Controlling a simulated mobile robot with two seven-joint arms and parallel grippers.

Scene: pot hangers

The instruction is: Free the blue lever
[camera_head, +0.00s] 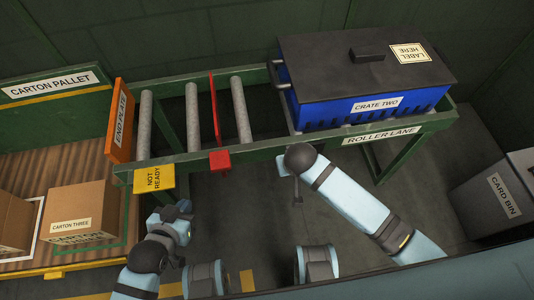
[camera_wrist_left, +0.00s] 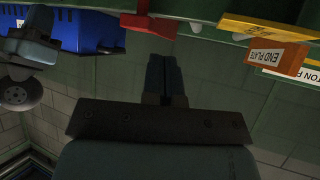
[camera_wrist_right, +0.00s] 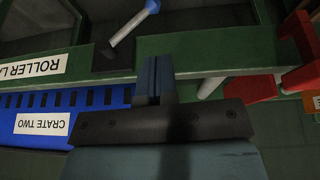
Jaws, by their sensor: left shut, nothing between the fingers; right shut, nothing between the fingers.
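A lever with a blue tip (camera_wrist_right: 152,5) and a grey rod shows at the top of the right wrist view, beside the green lane rail (camera_wrist_right: 120,60). I cannot make it out in the head view. My right gripper (camera_wrist_right: 155,80) is shut and empty in front of the rail, apart from the lever in the picture. In the head view it is mostly hidden by my arm. My left gripper (camera_head: 178,213) is shut and empty below the yellow NOT READY tab (camera_head: 154,180). Its fingers also show in the left wrist view (camera_wrist_left: 166,75).
The blue crate two (camera_head: 350,95) with its black lid stands on the right of the roller lane (camera_head: 385,134). A red stop (camera_head: 215,110) stands between the rollers. An orange end plate (camera_head: 121,120) is at the left end. A card bin (camera_head: 505,195) stands right, cartons (camera_head: 85,210) left.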

